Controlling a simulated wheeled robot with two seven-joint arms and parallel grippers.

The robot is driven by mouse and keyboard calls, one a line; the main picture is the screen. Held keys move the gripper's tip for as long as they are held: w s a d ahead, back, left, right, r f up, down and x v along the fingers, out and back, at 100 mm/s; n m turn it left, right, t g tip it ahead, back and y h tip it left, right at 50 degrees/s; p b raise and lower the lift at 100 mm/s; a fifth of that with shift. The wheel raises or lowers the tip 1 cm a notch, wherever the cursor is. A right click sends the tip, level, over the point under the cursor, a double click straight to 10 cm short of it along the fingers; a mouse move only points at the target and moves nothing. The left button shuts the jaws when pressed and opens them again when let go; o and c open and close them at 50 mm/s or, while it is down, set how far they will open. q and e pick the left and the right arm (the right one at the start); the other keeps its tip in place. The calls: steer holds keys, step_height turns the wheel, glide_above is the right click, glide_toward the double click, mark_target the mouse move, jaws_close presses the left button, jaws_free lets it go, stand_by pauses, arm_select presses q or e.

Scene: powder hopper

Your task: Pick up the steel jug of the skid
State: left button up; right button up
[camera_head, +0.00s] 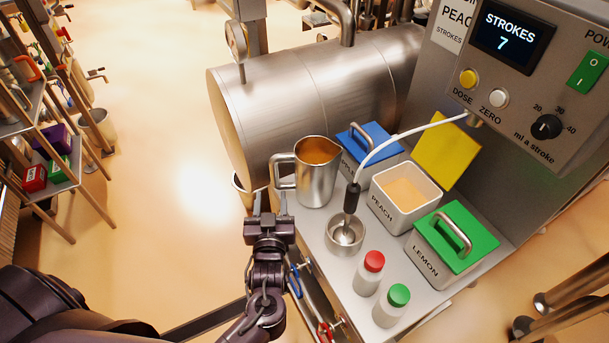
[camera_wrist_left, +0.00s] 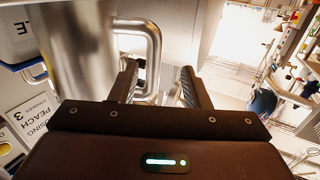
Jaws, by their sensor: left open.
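The steel jug (camera_head: 318,184) stands upright on the skid's steel top (camera_head: 340,288), with orange contents inside and its handle (camera_head: 276,172) pointing left. My left gripper (camera_head: 270,200) is open and empty, just in front of and below the handle. In the left wrist view the handle (camera_wrist_left: 154,60) shows between the two open fingers (camera_wrist_left: 160,72), with the jug body (camera_wrist_left: 82,50) to the left. I cannot tell whether the fingertips reach around the handle. My right gripper is not in view.
Right of the jug stand a blue-lidded bin (camera_head: 371,138), an open peach bin (camera_head: 405,192) and a green-lidded lemon bin (camera_head: 455,238). A small steel cup (camera_head: 345,239) under a hose nozzle and two capped bottles (camera_head: 369,274) are nearer. A large steel cylinder (camera_head: 310,90) lies behind.

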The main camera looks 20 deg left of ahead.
mark_target(275, 180)
arm_select(q)
steer(key=x, duration=0.2)
steer(key=p+x, duration=0.1)
steer(key=x, duration=0.3)
steer(key=shift+w+d+r+p, duration=0.2)
steer(key=shift+w+r+p, duration=0.2)
steer(key=shift+w, duration=0.1)
steer(key=shift+w+a+f, duration=0.15)
steer(key=shift+w+a, duration=0.05)
steer(key=shift+w, duration=0.15)
jaws_close()
